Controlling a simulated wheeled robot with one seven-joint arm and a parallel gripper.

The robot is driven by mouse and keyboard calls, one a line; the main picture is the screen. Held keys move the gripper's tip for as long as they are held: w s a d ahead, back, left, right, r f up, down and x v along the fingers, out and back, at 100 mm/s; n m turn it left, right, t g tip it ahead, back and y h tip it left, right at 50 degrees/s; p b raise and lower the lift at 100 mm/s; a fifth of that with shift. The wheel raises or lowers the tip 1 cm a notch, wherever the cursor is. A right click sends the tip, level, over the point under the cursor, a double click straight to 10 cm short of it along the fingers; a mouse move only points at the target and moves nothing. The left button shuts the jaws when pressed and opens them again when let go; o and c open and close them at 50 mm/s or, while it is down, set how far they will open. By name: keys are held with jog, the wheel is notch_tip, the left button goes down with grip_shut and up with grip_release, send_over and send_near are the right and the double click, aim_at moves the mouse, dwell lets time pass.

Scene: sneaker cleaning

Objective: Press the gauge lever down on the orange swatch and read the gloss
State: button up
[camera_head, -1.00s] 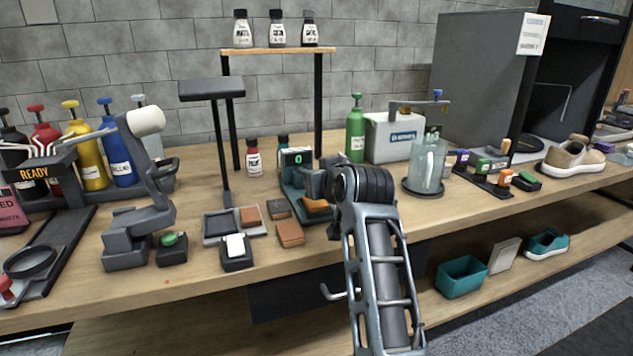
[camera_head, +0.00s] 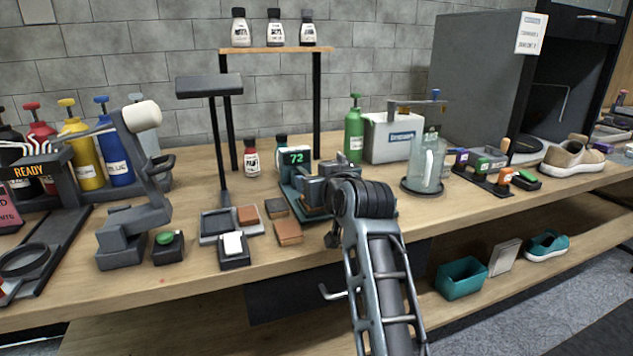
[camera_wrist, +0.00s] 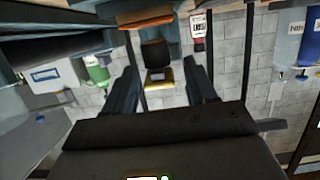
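The teal gloss gauge (camera_head: 291,180) stands on the bench, its green display (camera_head: 296,157) reading 72. The orange swatch is mostly hidden in the head view by my gripper and wrist; a brownish-orange strip (camera_wrist: 148,18) shows at the top of the wrist view. My gripper (camera_head: 318,190) is low over the gauge base, at its lever area. The lever itself and any contact with it are hidden.
A tan swatch (camera_head: 288,233) and a dark brown one (camera_head: 276,208) lie left of the gauge. A grey tray (camera_head: 218,238) and a small block with a white top (camera_head: 233,250) are further left. A glass jar (camera_head: 427,165) and green bottle (camera_head: 354,135) stand right of the gauge.

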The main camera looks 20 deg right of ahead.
jog(key=shift+p+v, duration=0.35)
jog(key=shift+v, duration=3.55)
